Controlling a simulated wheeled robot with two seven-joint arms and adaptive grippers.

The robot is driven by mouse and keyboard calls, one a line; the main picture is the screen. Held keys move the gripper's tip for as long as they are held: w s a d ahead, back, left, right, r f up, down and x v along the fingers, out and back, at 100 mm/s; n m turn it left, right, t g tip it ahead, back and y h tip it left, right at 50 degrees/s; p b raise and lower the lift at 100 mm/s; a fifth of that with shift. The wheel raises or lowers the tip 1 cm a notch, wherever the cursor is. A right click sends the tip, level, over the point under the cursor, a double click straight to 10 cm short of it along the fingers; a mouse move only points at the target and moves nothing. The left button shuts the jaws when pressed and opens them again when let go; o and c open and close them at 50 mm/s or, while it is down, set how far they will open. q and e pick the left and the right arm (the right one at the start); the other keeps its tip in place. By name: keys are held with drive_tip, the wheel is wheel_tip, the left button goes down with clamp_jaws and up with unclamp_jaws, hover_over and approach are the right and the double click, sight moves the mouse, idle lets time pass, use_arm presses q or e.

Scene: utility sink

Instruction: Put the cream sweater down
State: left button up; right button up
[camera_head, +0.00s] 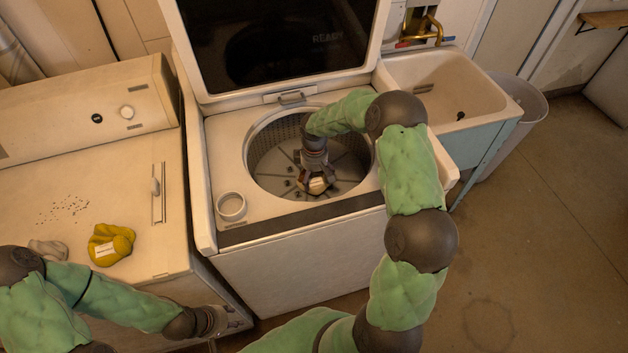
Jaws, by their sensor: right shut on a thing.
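My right gripper (316,178) reaches down into the open drum of the top-loading washer (300,262). It is shut on a small cream bundle, which I take to be the cream sweater (317,187). The sweater shows low inside the drum, between the fingers and partly hidden by them. I cannot tell whether it touches the drum floor. My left gripper (228,320) is low in front of the machines, away from the drum. Its fingers are too small and dark to judge.
The washer's lid (280,45) stands open. A yellow cloth (111,244) with a white label and a small grey lump (48,250) lie on the left machine, near dark specks. A utility sink (445,88) and a bin (530,102) stand right. The right floor is clear.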

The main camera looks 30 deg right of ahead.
sight(314, 175)
drive_tip(key=shift+f, duration=0.95)
drive_tip(key=o, duration=1.4)
drive_tip(key=shift+c, duration=0.2)
wheel_tip(314, 175, up, 12)
drive_tip(key=p, duration=0.3)
